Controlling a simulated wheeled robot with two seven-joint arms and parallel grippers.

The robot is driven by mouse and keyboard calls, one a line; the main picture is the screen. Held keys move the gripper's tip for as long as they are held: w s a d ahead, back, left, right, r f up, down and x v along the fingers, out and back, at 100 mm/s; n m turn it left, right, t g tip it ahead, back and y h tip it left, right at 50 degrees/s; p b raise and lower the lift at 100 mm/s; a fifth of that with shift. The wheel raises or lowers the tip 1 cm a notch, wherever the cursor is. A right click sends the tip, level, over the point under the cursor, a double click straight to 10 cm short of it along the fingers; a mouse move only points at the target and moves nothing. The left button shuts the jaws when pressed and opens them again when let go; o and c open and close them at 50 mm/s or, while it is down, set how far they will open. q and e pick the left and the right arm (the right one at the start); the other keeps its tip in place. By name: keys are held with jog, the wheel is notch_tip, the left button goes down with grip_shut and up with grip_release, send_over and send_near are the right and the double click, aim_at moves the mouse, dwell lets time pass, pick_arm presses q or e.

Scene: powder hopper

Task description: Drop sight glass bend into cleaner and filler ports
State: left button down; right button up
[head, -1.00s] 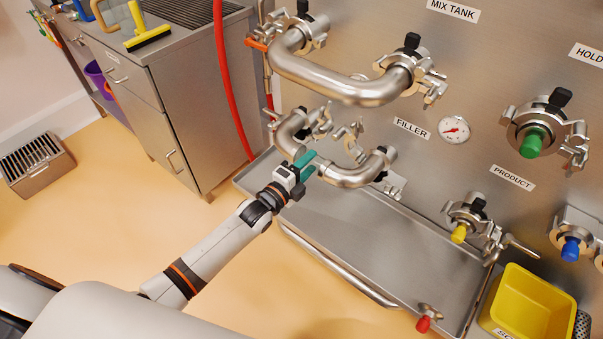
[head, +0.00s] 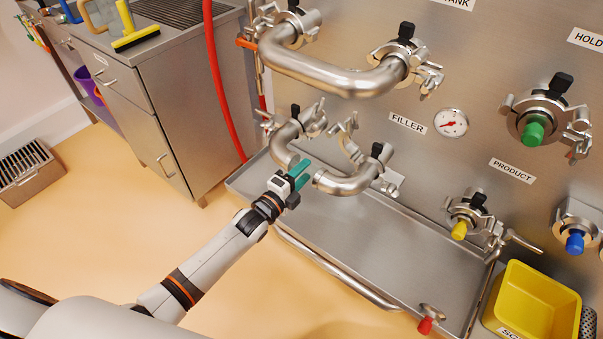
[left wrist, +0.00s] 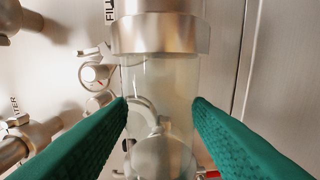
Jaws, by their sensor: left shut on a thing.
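The sight glass bend (head: 345,182) is a steel U-shaped pipe with a clear glass middle. It is in front of the panel, left of and below the FILLER label (head: 407,123). My left gripper (head: 299,172) has teal fingers shut on the glass part. In the left wrist view the clear glass (left wrist: 160,85) lies between both fingers, below a steel collar (left wrist: 158,35). Metal clamps (head: 349,140) show beside the bend's ends. I cannot tell whether the ends touch the ports behind them. My right gripper is not in view.
A larger steel bend (head: 335,78) is mounted above. A drip tray (head: 350,235) lies below. A yellow bin (head: 535,305) stands at the right. A red hose (head: 222,90) and a steel cabinet (head: 150,110) are at the left. Capped ports (head: 533,130) line the right.

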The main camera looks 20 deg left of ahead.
pick_arm(q)
jog(key=shift+f+b, duration=0.25)
jog(key=shift+b, duration=0.1)
dwell(0.5)
jog(key=c, duration=0.6)
grip_release()
jog(key=shift+c, duration=0.2)
jog(key=shift+s+f, duration=0.1)
jog(key=shift+f, duration=0.25)
jog(key=v, duration=1.1)
jog(key=shift+s+a+r, duration=0.15)
jog(key=shift+s+r, duration=0.15)
jog(key=shift+s, duration=0.1)
